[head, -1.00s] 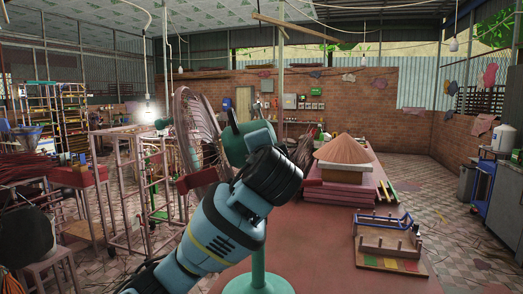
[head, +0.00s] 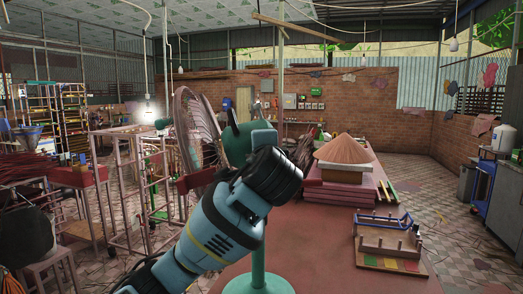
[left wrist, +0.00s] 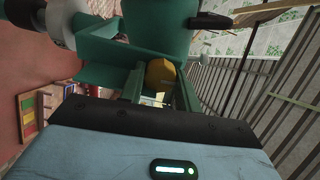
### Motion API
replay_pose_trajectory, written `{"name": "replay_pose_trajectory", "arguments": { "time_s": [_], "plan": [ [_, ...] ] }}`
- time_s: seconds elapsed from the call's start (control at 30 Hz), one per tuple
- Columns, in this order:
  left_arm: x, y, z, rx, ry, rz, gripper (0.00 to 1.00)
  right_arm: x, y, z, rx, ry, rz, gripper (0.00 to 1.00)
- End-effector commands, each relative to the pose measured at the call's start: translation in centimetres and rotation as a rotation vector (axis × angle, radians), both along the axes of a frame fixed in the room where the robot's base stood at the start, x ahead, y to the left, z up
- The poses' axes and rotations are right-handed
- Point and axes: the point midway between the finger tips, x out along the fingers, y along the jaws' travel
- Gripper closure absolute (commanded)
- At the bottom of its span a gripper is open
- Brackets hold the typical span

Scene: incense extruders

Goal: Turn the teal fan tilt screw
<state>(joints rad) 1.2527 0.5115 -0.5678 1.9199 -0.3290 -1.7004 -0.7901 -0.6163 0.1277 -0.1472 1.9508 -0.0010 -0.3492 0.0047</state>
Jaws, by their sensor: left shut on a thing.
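The teal fan (head: 237,140) stands on the table in the head view, its motor housing behind my left wrist and its teal pole (head: 259,262) below. Its wire guard faces left. In the left wrist view, the teal housing (left wrist: 160,28) and its bracket fill the upper middle. A yellow rounded knob (left wrist: 160,74), which looks like the tilt screw, sits between two green pieces in front of the wrist. My left gripper (left wrist: 158,88) is at this knob and shut on it; the fingertip contact is hard to make out. My right gripper is in neither view.
The red table (head: 330,235) runs away from me. A wooden rack (head: 392,245) with pegs and coloured strips lies nearer. Metal frames (head: 125,200) stand left of the table.

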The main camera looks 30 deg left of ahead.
Motion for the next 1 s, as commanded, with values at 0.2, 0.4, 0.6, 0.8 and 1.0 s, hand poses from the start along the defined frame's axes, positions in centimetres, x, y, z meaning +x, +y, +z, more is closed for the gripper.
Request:
{"name": "replay_pose_trajectory", "arguments": {
  "time_s": [0.2,0.4,0.6,0.8,1.0],
  "plan": [
    [0.0,0.0,-0.1,-0.001,0.002,-0.001,0.5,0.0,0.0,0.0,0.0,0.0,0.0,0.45],
    [0.0,0.0,-0.1,-0.001,0.0,-0.001,0.45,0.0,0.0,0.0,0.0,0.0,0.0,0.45],
    [-0.3,-0.4,0.0,0.0,-0.001,-0.002,0.45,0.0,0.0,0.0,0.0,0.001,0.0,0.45],
    [-2.5,-2.1,0.0,-0.001,-0.002,-0.006,0.45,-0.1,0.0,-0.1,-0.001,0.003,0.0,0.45],
    [-5.0,-3.8,0.0,-0.001,-0.001,-0.004,0.45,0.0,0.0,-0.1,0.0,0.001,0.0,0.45]
  ]
}}
